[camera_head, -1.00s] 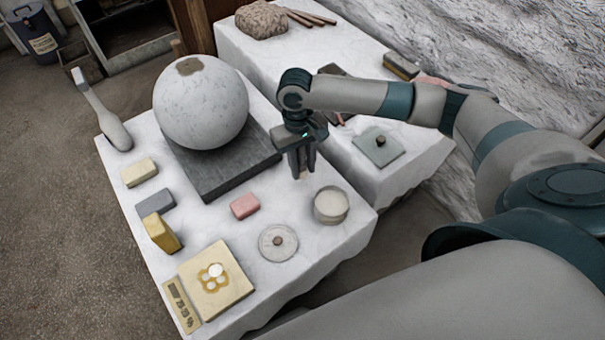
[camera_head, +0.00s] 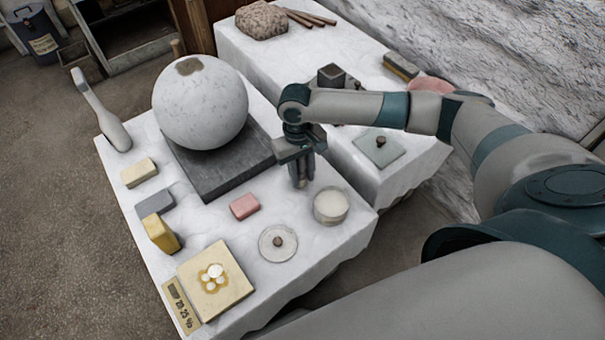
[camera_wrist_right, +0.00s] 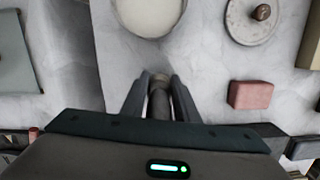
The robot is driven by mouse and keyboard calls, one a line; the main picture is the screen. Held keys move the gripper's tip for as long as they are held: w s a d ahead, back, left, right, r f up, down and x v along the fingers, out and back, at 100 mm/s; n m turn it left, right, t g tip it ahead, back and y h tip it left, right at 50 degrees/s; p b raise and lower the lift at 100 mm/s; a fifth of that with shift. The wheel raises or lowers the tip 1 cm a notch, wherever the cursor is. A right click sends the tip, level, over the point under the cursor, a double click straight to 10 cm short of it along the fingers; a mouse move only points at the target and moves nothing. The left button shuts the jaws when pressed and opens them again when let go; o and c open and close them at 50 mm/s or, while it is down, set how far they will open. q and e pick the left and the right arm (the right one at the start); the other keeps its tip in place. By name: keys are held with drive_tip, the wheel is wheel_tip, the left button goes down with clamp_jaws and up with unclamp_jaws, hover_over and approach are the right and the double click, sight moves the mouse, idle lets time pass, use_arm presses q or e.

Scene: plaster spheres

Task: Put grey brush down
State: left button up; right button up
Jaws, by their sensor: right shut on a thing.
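My right gripper (camera_head: 302,178) is low over the front white table, beside the round white-filled pot (camera_head: 331,205) and to the right of the dark slab. It is shut on a slim greyish handle (camera_wrist_right: 158,98), taken as the grey brush, which shows between the fingers in the wrist view. Most of the brush is hidden by the fingers and gripper body. Whether its lower end touches the table cannot be told. My left gripper is not in view.
A speckled sphere (camera_head: 200,102) rests on a dark slab (camera_head: 225,172). A pink block (camera_head: 244,206), a round lidded disc (camera_head: 278,243) and several small blocks lie nearby. A second white table (camera_head: 405,165) stands behind.

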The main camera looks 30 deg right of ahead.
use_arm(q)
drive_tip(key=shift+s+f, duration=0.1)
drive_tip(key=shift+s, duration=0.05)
use_arm(e)
drive_tip(key=o, duration=0.7)
drive_tip(key=shift+f, duration=0.1)
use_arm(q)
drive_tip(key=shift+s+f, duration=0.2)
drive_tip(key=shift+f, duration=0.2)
use_arm(e)
drive_tip(key=o, duration=0.4)
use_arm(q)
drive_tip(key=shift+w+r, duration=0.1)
use_arm(e)
drive_tip(key=shift+r, duration=0.3)
drive_tip(key=r, duration=0.3)
drive_tip(key=w+r, duration=0.1)
drive_tip(key=r, duration=0.6)
drive_tip(key=shift+w+r+p, duration=0.15)
drive_tip(key=shift+w+p, duration=0.05)
drive_tip(key=shift+p, duration=0.2)
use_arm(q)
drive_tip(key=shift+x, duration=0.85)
use_arm(e)
drive_tip(key=shift+r, duration=0.65)
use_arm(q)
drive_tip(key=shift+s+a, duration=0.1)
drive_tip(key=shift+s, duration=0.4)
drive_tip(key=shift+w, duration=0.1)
